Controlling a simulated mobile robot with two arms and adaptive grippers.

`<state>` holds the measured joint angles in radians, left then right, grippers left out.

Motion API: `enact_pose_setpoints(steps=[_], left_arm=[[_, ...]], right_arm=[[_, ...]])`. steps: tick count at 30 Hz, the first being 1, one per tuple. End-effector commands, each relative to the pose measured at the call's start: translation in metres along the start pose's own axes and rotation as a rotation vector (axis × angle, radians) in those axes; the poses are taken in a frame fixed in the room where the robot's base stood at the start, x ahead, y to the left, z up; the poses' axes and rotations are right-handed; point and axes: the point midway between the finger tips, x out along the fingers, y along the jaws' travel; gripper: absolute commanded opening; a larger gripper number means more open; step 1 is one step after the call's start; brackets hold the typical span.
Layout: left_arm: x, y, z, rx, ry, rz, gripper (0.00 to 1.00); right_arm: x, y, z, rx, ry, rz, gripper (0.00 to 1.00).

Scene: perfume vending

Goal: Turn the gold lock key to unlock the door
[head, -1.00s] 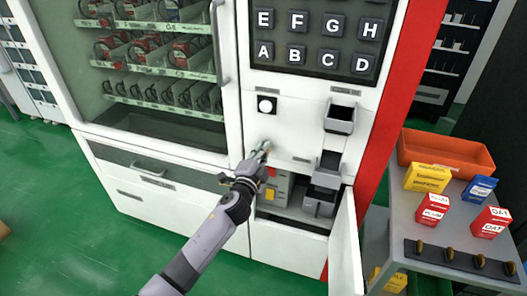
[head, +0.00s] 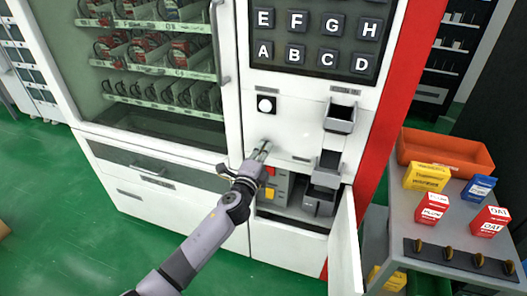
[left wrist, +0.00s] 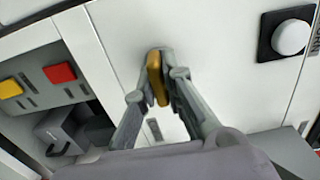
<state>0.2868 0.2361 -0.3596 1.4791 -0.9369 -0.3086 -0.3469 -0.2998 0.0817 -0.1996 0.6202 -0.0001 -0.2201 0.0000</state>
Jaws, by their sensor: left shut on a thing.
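The gold lock key (left wrist: 155,80) sits upright on the white front panel in the left wrist view. My left gripper (left wrist: 158,88) is shut on it, with one finger on each side. In the head view my left gripper (head: 265,149) is at the white panel (head: 293,130), below the round white button (head: 266,105), and hides the key. The glass door (head: 160,60) of the vending machine is to the left of the panel and looks shut. My right gripper is not in view.
Below right of the gripper is an open compartment with a yellow button (head: 270,193) and a red button (left wrist: 60,72). Its small white door (head: 345,240) stands open. A grey cart (head: 410,222) with boxes and an orange bin (head: 445,153) stands at the right.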

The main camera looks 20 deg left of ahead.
Motion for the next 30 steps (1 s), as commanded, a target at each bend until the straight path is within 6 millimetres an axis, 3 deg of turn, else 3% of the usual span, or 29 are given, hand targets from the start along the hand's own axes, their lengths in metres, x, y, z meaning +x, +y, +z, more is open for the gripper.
enact_pose_setpoints(steps=[8, 9, 17, 26, 30], left_arm=[[-0.001, 0.002, -0.001, 0.004, 0.001, 0.003, 0.00], [-0.001, 0.002, -0.001, 0.004, 0.001, 0.003, 0.12], [0.000, 0.001, 0.000, 0.002, 0.001, 0.002, 0.29], [-0.001, 0.001, 0.000, 0.001, 0.000, 0.001, 0.30], [-0.011, 0.002, 0.000, 0.001, 0.000, 0.002, 0.30]], right_arm=[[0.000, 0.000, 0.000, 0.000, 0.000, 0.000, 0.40], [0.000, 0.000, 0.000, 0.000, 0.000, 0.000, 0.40], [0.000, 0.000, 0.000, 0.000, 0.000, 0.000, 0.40], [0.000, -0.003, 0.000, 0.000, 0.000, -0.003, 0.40], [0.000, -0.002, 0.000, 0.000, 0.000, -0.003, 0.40]])
